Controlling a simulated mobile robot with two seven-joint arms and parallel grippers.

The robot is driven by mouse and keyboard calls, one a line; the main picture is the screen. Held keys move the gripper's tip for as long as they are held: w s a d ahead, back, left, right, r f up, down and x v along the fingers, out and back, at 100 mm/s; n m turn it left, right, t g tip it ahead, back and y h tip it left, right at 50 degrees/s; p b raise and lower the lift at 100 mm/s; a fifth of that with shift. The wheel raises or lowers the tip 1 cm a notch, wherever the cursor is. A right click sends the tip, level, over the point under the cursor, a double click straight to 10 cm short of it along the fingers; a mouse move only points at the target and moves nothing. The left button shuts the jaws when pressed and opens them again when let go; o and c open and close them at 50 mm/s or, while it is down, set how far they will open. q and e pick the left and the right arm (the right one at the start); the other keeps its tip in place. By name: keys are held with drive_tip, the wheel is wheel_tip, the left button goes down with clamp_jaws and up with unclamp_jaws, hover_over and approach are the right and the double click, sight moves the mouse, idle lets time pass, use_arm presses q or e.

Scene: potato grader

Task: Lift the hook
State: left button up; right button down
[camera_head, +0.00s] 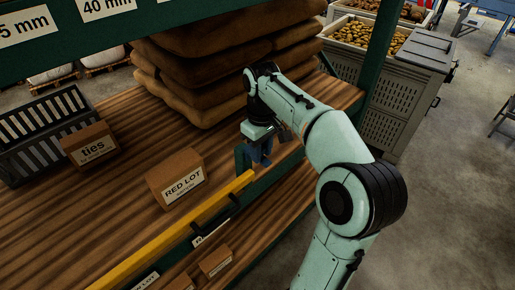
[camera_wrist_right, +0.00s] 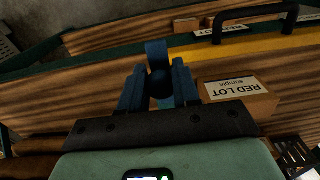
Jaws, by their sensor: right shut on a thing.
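The hook, a narrow upright blue piece (camera_wrist_right: 157,52), stands between the fingers in the right wrist view. In the head view, a teal upright (camera_head: 242,158) at the upper end of the yellow bar (camera_head: 170,240) appears to be the same piece. My right gripper (camera_head: 262,152) reaches down to it at the shelf's front edge. Its blue fingers (camera_wrist_right: 159,88) are shut on the hook in the right wrist view. The yellow bar (camera_wrist_right: 250,46) lies along the shelf edge. Whether the hook touches the bar is hard to tell. My left gripper is not in view.
A RED LOT box (camera_head: 176,180) stands on the wooden shelf just behind the bar. A ties box (camera_head: 90,146) and a dark crate (camera_head: 45,135) are at the left. Stacked brown sacks (camera_head: 205,65) stand behind my right gripper. Small boxes (camera_head: 215,261) sit on the lower shelf.

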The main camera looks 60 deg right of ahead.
drive_tip(key=shift+w+r+g, duration=0.15)
drive_tip(key=shift+w+g, duration=0.2)
drive_tip(key=shift+g, duration=0.25)
drive_tip(key=c, duration=0.9)
unclamp_jaws()
drive_tip(key=shift+o, duration=0.2)
drive_tip(key=shift+d+r, duration=0.1)
drive_tip(key=shift+r, duration=0.05)
drive_tip(key=r, duration=0.7)
drive_tip(key=shift+w+r, duration=0.1)
drive_tip(key=shift+w, duration=0.3)
